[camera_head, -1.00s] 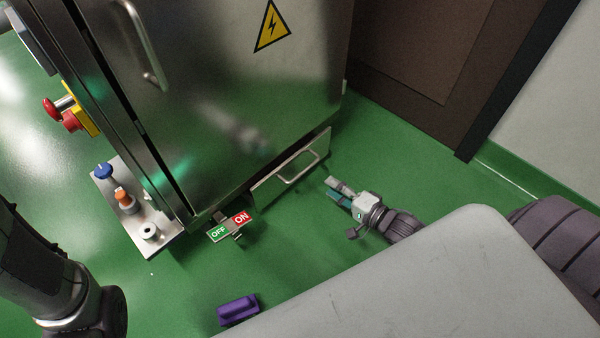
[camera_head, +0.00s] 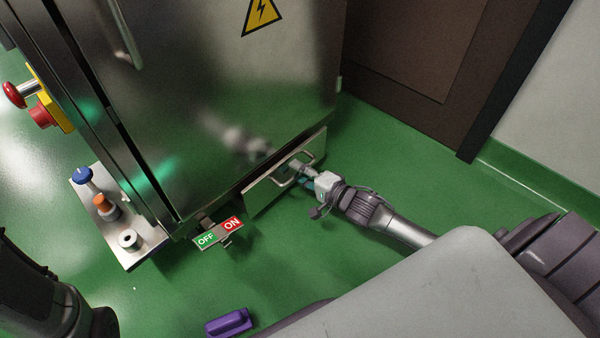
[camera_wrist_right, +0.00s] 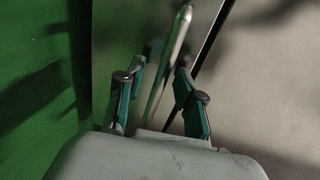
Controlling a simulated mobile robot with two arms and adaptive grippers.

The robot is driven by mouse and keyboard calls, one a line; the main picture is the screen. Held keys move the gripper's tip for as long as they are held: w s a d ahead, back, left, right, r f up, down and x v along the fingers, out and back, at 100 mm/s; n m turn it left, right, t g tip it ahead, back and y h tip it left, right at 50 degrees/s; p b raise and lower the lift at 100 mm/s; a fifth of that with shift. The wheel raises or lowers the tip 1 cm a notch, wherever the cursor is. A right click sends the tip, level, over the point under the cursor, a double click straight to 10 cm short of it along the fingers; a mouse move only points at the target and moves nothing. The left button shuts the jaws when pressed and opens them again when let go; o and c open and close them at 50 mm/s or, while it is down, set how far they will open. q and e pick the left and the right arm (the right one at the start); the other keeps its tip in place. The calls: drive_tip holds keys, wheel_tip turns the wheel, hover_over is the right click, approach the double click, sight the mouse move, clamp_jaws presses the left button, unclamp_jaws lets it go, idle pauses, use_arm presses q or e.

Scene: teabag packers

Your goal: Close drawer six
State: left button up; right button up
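The drawer front (camera_head: 262,190) is a low steel panel at the base of the steel cabinet (camera_head: 230,110). It stands a little out from the cabinet face. Its bar handle (camera_head: 308,158) faces my right arm. My right gripper (camera_head: 303,174) is at the handle, low over the floor. In the right wrist view the handle (camera_wrist_right: 175,50) runs up between the two teal fingers of the right gripper (camera_wrist_right: 162,80), which are apart. I cannot tell whether a finger touches the handle. No drawer number is readable. My left arm shows at the lower left, but its gripper is out of view.
An OFF/ON sign (camera_head: 220,234) juts out left of the drawer. A plate (camera_head: 145,245) with blue and orange knobs is further left. A red emergency button (camera_head: 15,95) is on the cabinet side. A purple object (camera_head: 229,322) lies low in the picture. Green floor (camera_head: 400,150) is clear to the right.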

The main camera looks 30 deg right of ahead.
clamp_jaws()
drive_tip(key=x, duration=0.3)
drive_tip(key=shift+w+r+p, duration=0.3)
drive_tip(key=shift+w+p, duration=0.1)
drive_tip(key=shift+w, duration=0.05)
drive_tip(key=shift+o, duration=0.5)
unclamp_jaws()
drive_tip(key=shift+w+a, duration=0.1)
drive_tip(key=shift+a, duration=0.1)
